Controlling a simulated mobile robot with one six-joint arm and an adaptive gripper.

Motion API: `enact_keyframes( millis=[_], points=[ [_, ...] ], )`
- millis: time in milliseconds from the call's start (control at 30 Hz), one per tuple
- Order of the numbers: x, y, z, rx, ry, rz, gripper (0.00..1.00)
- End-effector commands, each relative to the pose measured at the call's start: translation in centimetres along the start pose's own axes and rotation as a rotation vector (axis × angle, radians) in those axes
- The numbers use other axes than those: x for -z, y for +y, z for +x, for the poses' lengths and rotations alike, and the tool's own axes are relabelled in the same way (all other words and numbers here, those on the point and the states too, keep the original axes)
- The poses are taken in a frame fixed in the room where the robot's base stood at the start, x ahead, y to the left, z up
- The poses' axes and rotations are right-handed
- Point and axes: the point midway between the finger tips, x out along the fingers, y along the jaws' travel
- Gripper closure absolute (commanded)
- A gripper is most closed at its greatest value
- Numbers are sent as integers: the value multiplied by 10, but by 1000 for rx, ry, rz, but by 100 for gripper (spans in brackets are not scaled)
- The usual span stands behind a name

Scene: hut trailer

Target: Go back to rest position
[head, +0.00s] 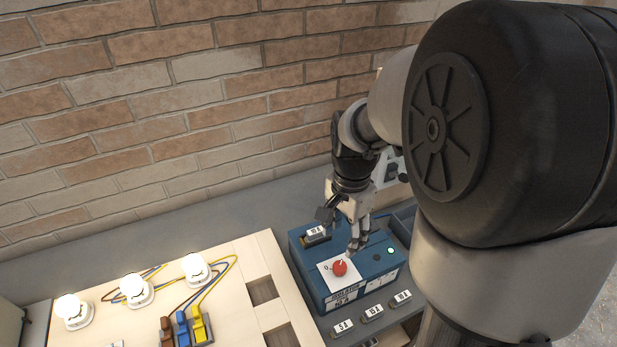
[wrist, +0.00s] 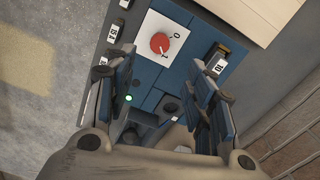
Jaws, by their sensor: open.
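My gripper (head: 347,228) is above the blue isolator box (head: 315,282) in the head view. In the wrist view my gripper (wrist: 165,70) is open, with its two fingers apart and nothing between them. A red rotary knob (head: 339,268) sits on a white plate on top of the box. It also shows beyond the fingertips in the wrist view (wrist: 160,43). I cannot tell whether a fingertip touches the knob. A small green light (head: 390,251) is lit on the box.
A pale wooden board (head: 232,262) with several lit bulbs (head: 196,269), coloured wires and levers (head: 199,326) is left of the box. Small labelled blocks (head: 372,313) lie in front of it. A brick wall (head: 150,100) rises behind. The grey bench strip (head: 130,232) by the wall is clear.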

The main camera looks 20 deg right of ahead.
Motion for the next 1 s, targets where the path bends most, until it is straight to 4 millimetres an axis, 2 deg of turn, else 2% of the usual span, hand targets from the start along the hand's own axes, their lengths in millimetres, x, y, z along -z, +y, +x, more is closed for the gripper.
enact_keyframes(
  millis=[167, 267, 367, 500, 600, 800, 1000],
  points=[
    [-2, 0, -2, 6, 4, -16, 51],
    [-12, 3, -12, 30, 20, -95, 51],
    [-32, 11, -29, 73, 55, -252, 51],
    [-68, 33, -52, 140, 124, -547, 51],
    [-92, 52, -60, 183, 182, -757, 51],
    [-126, 85, -64, 241, 291, -1099, 51],
    [-138, 100, -61, 261, 347, -1256, 51]
  ],
)
